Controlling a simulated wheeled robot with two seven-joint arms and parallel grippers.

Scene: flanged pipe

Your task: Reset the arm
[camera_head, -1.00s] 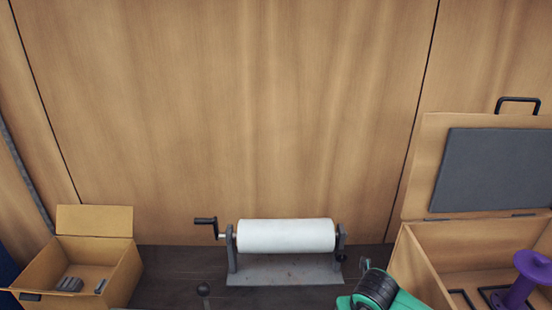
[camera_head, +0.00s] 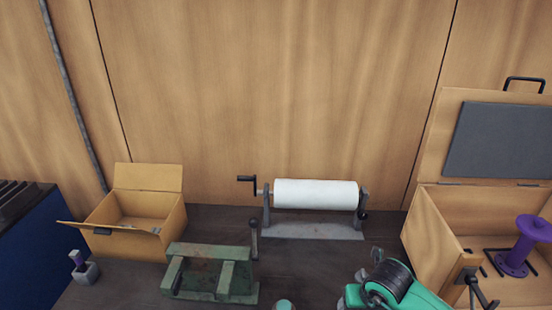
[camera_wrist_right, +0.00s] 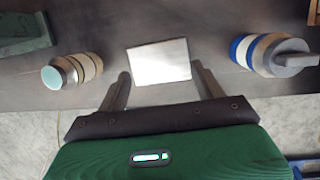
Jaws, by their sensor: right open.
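My right gripper (camera_wrist_right: 161,70) shows in the right wrist view with its two dark fingers apart. It is open, and nothing is held between the fingers. A pale rectangular plate (camera_wrist_right: 160,61) shows beyond the fingertips, over the dark table; I cannot tell how far apart they are. A short banded cylinder with a teal end (camera_wrist_right: 60,74) lies to the left of the fingers. A larger blue, white and grey cylindrical part (camera_wrist_right: 270,53) lies to the right.
An open wooden box (camera_head: 432,235) with a purple spool (camera_head: 528,240) stands at right.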

